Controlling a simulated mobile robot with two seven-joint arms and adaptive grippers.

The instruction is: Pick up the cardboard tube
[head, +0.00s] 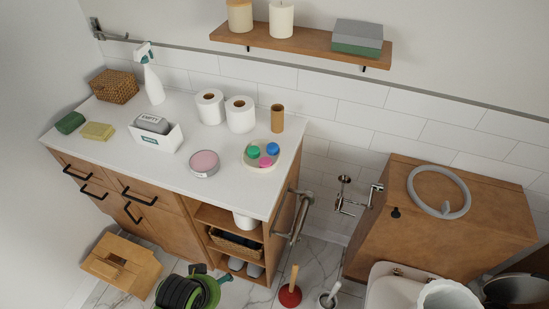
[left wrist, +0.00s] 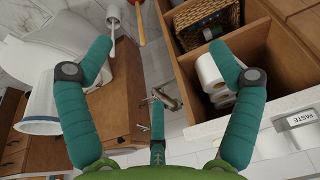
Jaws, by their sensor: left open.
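The cardboard tube (head: 277,118) is a short brown cylinder standing upright at the back right of the white counter, right of two white paper rolls. I cannot make it out in the left wrist view. My left gripper (head: 213,284) is low at the bottom of the head view, in front of the cabinet and well away from the tube. In the left wrist view its teal fingers (left wrist: 160,55) are spread wide with nothing between them. My right gripper is in neither view.
A wall shelf (head: 300,40) with candles is above. Right of the counter are a metal rail (head: 296,214) and a wooden cabinet (head: 425,225). A plunger (head: 290,294) stands on the floor.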

